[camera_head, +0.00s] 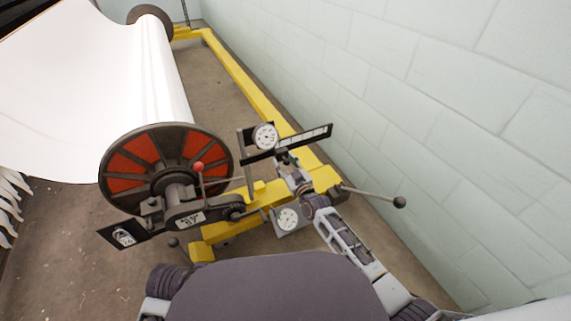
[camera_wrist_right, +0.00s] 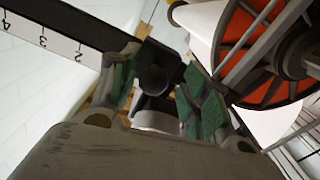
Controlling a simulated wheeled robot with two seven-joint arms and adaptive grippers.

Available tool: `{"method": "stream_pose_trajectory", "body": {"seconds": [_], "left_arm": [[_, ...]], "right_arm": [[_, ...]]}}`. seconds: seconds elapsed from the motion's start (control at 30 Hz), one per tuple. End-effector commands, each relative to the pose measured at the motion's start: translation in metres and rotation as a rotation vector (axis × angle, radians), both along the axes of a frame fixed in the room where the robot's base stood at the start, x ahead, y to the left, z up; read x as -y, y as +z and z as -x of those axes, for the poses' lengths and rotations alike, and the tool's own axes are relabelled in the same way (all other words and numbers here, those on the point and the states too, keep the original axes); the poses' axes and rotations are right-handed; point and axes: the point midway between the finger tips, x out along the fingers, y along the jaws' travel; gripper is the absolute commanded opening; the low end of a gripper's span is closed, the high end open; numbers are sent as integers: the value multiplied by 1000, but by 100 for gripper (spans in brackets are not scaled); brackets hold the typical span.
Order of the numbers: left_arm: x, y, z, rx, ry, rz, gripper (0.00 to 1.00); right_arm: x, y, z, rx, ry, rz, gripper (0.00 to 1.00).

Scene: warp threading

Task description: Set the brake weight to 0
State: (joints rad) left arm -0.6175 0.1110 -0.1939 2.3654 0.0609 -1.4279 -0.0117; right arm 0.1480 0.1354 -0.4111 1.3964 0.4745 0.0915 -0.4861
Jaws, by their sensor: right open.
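The brake's scale bar (camera_head: 305,139) is a black arm with a white marked strip, beside a round dial (camera_head: 265,136). In the right wrist view the bar (camera_wrist_right: 50,33) crosses the upper left, and its strip shows 2, 3 and 4. My right gripper (camera_head: 287,163) is at the bar's underside, near its dial end. In the wrist view its green-padded fingers (camera_wrist_right: 160,80) are open on either side of a dark block with a pale grey cylinder (camera_wrist_right: 158,121), which looks like the brake weight. I cannot tell whether the pads touch it. My left gripper is out of view.
A large roll of white cloth (camera_head: 160,75) with a red and dark flange (camera_head: 135,160) stands to the left. A yellow frame (camera_head: 245,85) runs beside the block wall (camera_head: 400,90). A red-knobbed lever (camera_head: 198,167), a ball-ended rod (camera_head: 398,202) and a lower dial (camera_head: 288,218) are close by.

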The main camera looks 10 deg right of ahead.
Motion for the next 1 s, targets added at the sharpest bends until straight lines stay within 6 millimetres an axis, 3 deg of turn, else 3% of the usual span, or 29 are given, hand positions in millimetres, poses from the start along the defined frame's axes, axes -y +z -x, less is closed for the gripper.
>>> {"method": "stream_pose_trajectory", "body": {"seconds": [0.37,1.0], "left_arm": [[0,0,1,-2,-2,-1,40],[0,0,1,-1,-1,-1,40]], "right_arm": [[4,0,7,1,-1,0,47],[22,0,58,0,0,0,47]]}}
